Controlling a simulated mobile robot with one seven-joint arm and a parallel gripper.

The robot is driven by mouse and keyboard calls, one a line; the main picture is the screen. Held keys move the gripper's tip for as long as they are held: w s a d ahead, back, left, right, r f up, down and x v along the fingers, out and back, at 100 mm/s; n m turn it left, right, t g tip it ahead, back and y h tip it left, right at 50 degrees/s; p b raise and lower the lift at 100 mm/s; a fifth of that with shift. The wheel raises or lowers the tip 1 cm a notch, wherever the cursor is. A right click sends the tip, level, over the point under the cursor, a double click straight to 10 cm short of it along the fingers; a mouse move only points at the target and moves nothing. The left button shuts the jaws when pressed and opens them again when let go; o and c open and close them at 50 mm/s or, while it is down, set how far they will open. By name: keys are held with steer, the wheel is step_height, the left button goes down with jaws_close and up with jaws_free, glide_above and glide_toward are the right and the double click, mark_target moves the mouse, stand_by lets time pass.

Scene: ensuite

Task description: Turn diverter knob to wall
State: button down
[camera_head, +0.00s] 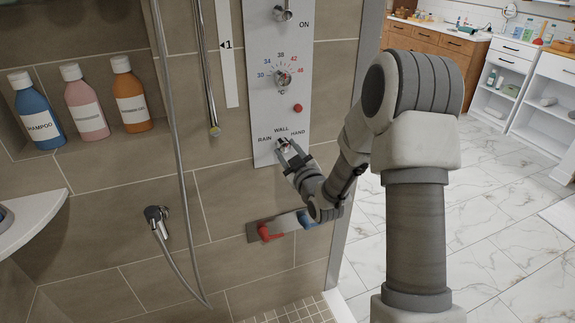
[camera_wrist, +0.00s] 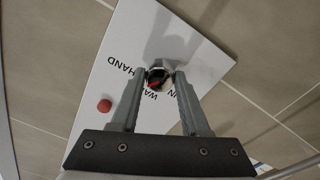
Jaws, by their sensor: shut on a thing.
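The diverter knob (camera_head: 283,144) is a small metal knob low on the white shower panel (camera_head: 264,110). The labels RAIN, WALL and HAND are printed around it, with WALL at the top. In the wrist view the knob (camera_wrist: 158,78) sits between my fingertips and shows a red mark and a dark part. My gripper (camera_head: 289,157) reaches the panel from the lower right and is shut on the knob; it also shows in the wrist view (camera_wrist: 160,76). The fingers partly hide the knob, and I cannot tell exactly which label its mark faces.
Above the knob are a red button (camera_head: 298,108), a temperature dial (camera_head: 283,78) and an ON knob (camera_head: 283,14). A hose (camera_head: 172,120) hangs left. Bottles (camera_head: 85,103) stand in a niche.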

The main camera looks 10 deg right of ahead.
steer(key=n+b, duration=0.1)
steer(key=b, duration=0.1)
steer(key=n+b, duration=0.1)
steer(key=b, duration=0.1)
steer(key=n+b, duration=0.2)
steer(key=shift+f, duration=0.25)
steer(key=n+b, duration=0.2)
steer(key=b, duration=0.1)
steer(key=shift+r, duration=0.2)
steer(key=shift+n, duration=0.3)
steer(key=shift+c, duration=1.9)
jaws_free()
steer(key=shift+r, duration=0.1)
